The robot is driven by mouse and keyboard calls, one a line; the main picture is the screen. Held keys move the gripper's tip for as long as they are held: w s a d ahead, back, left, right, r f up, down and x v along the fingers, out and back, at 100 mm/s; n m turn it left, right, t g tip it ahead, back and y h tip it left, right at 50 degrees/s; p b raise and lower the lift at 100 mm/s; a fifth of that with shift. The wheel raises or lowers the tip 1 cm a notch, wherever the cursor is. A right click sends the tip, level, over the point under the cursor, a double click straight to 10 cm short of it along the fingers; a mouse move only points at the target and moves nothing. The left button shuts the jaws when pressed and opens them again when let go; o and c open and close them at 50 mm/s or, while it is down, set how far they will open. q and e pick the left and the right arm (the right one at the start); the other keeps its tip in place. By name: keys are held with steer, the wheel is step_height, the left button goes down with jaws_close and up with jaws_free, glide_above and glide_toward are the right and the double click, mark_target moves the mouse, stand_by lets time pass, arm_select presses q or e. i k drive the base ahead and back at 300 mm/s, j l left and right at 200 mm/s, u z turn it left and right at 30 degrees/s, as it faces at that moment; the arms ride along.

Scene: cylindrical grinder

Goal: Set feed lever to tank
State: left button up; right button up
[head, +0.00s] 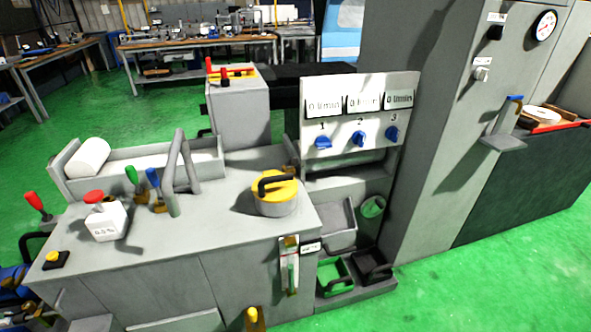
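No part reads clearly as the feed lever, and I see no readable "tank" mark. On the grey machine top (222,222) stand a green-handled lever (132,176) and a blue-handled lever (153,178), side by side and close to a tall grey bent handle (182,165). A red-handled lever (35,203) sticks out at the machine's left side. A yellow-ended handle (252,315) is low on the front, partly cut off by the picture's lower edge. Neither gripper shows.
A yellow round cap with black handle (278,187) and a white bottle with red top (105,217) stand on the machine top. A panel (358,112) behind has blue knobs numbered 1 to 3. A tall grey cabinet (430,130) stands right. Green floor (480,285) is clear front right.

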mark_target(293, 161)
steer(key=i+l+z, duration=0.1)
steer(key=i+l, duration=1.65)
steer(key=l, duration=0.1)
